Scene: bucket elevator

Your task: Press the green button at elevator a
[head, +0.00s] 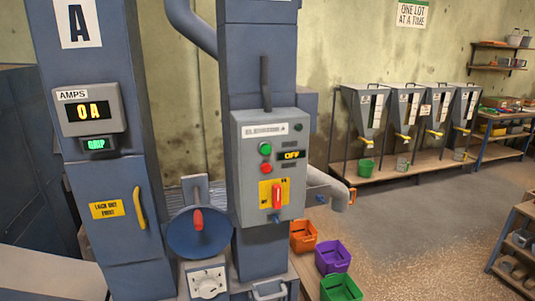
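The green button (265,148) is on the grey control box (246,196), near the middle of the head view. The box is fixed to the blue elevator column (257,60). A red button (266,169) sits just below the green one, and a small display (291,155) beside them reads OFF. A red switch handle (277,196) stands upright on a yellow plate lower on the box. The blue column at left carries a sign (78,22) with the letter A. Neither of my grippers is in view, and nothing covers the green button.
An amps display (86,110) reads 0 A. A yellow handle (139,207) and a blue wheel-like part with a red grip (197,220) sit left of the box. Orange, purple (332,257) and green bins stand on the right. Open floor (430,220) lies beyond them.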

